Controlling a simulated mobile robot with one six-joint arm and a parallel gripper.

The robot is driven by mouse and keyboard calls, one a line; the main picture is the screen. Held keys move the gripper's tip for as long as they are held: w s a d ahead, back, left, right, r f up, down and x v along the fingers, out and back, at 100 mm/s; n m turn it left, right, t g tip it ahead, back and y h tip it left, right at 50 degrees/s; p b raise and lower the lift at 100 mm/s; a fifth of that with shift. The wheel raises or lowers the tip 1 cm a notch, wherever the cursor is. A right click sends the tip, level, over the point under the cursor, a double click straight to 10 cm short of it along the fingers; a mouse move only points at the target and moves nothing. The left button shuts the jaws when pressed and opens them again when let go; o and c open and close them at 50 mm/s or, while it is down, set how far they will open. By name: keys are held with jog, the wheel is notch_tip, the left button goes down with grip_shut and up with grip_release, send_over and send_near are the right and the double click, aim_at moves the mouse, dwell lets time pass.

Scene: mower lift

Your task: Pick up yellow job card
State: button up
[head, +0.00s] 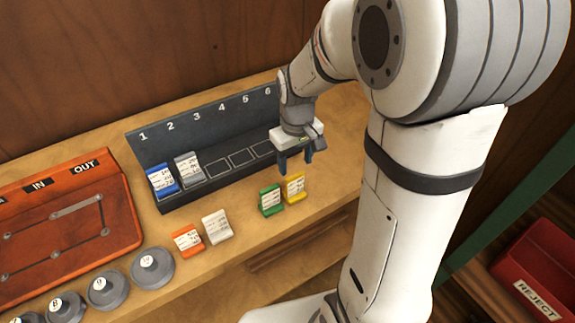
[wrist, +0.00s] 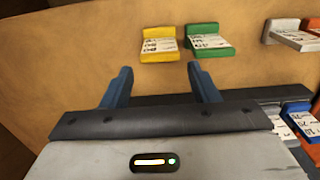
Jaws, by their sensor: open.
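The yellow job card (head: 294,188) stands on the wooden bench in front of the numbered rack, just right of the green card (head: 270,200). My gripper (head: 297,165) is open and empty, above and slightly behind the yellow card in the head view. In the wrist view the yellow card (wrist: 159,45) lies beyond the fingertips (wrist: 161,72), roughly centred between them and apart from them. The green card (wrist: 208,41) is to its right there, beyond the right finger.
The dark rack (head: 205,190) holds a blue card (head: 162,180) and a grey card (head: 189,168) in slots 1 and 2. Orange (head: 187,240) and white (head: 217,227) cards stand on the bench. A red reject bin (head: 540,265) is at the lower right.

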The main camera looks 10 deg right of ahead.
aim_at(295, 175)
jog(key=shift+w+f, duration=0.15)
jog(key=shift+f, duration=0.3)
notch_tip(295, 175, down, 7)
jog(key=shift+f+p, duration=0.2)
jog(key=shift+p, duration=0.3)
jog(key=shift+c, duration=0.5)
jog(key=c, duration=0.8)
